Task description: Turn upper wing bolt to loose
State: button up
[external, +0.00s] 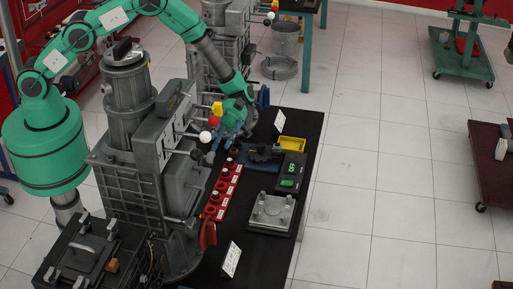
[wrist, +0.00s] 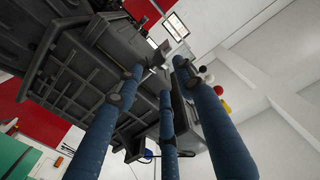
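The grey engine trainer (external: 170,150) stands at the left of the external view, with rods ending in yellow, red and white knobs on its side. In the wrist view, its dark ribbed body (wrist: 75,75) appears tilted behind my fingers. My gripper (external: 219,137) is beside the trainer's right side, near the knobs. In the wrist view, my gripper's three blue fingers (wrist: 160,85) are spread apart with nothing visibly clasped. A small pale metal piece (wrist: 148,74) shows between the fingertips; I cannot tell whether it is the upper wing bolt.
The black bench (external: 270,235) holds a red rack of parts (external: 222,192), a yellow tray (external: 292,144), a black box with a green display (external: 290,172) and a metal plate fixture (external: 271,211).

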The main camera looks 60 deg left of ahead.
aim_at(209, 158)
jog(key=p+x, duration=0.1)
jog(key=x, duration=0.9)
grip_shut()
